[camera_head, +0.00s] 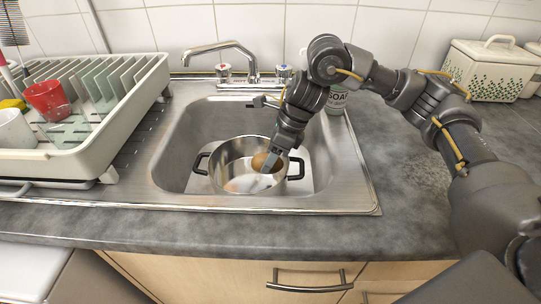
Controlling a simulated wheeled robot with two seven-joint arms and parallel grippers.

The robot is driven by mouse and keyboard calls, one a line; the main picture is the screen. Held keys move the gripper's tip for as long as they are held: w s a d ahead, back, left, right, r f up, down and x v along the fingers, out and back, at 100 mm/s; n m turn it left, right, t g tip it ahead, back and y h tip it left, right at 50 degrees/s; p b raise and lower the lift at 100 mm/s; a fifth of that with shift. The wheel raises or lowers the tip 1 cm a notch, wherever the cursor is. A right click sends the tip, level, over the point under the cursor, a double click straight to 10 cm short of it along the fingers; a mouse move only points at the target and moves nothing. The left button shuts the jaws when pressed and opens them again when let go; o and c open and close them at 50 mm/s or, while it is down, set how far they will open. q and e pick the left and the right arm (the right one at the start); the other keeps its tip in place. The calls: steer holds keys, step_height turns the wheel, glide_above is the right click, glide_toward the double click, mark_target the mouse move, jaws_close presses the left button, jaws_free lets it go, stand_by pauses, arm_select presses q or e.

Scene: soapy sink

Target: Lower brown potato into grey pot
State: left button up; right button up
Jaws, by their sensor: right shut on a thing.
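The grey pot (229,150) with two black handles stands in the sink basin. The brown potato (260,160) shows at the right side of the pot's opening, between my right gripper's fingers. My right gripper (267,164) points down from the upper right and is shut on the potato, with its fingertips within the pot's outline. The gripper's fingers hide part of the potato, and I cannot tell whether the potato touches the pot's inside. Something pale shows at the pot's bottom. My left gripper is not in view.
The sink (172,165) has a faucet (222,48) at its back. A soap bottle (337,98) stands behind my right arm. A dish rack (110,130) with a red cup (47,100) and a white mug (14,129) is at left. Counter in front is clear.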

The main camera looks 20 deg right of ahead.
steer(key=shift+s+d+f+b, duration=0.1)
steer(key=shift+d+f+b, duration=0.25)
steer(key=shift+f+b, duration=0.35)
steer(key=o, duration=1.1)
steer(key=shift+f, duration=0.1)
steer(key=shift+o, duration=0.2)
steer(key=shift+d+r+p, duration=0.15)
steer(key=shift+r+p, duration=0.4)
steer(key=shift+p, duration=0.1)
steer(key=p+v, duration=0.5)
steer(key=v, duration=0.2)
steer(key=shift+s+d+r+p, duration=0.15)
steer(key=shift+r+p, duration=0.2)
steer(key=shift+r, duration=0.05)
